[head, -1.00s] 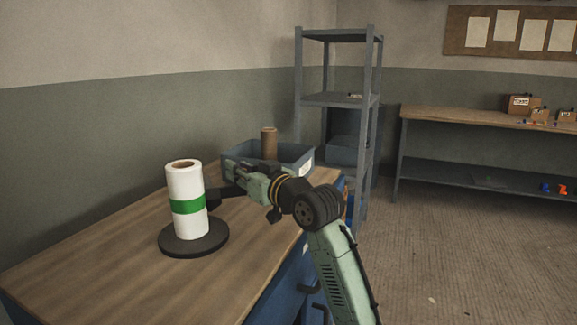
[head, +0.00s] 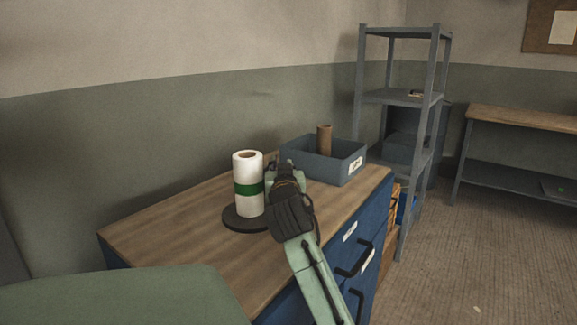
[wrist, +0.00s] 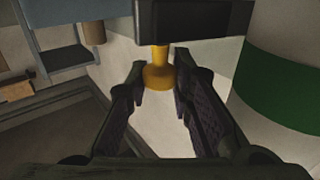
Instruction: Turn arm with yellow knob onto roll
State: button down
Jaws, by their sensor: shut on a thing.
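The white roll (head: 248,165) with a green band stands upright on a dark round base (head: 232,222) on the wooden bench top. In the wrist view its white side with the green band (wrist: 282,85) fills the right. The yellow knob (wrist: 157,72) hangs below a dark bar (wrist: 195,17), the arm that carries it. My gripper (wrist: 160,85) has its two fingers on either side of the knob, shut on it. In the head view my wrist hides the fingers, the knob and most of that arm, just right of the roll.
A grey-blue bin (head: 343,169) with a brown tube (head: 325,140) stands behind and right of the roll. A grey shelf unit (head: 400,97) stands beyond the bench. The bench top's front left (head: 180,225) is clear. Drawer handles (head: 352,258) stick out at the bench front.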

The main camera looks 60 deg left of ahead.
jog(key=shift+t, duration=0.3)
jog(key=c, duration=1.4)
grip_release()
jog(key=shift+s, duration=0.1)
jog(key=shift+c, duration=0.2)
jog(key=v, duration=0.7)
jog(key=shift+d, duration=0.25)
jog(key=shift+s+r, duration=0.1)
jog(key=shift+s, duration=0.05)
jog(key=shift+c, duration=0.5)
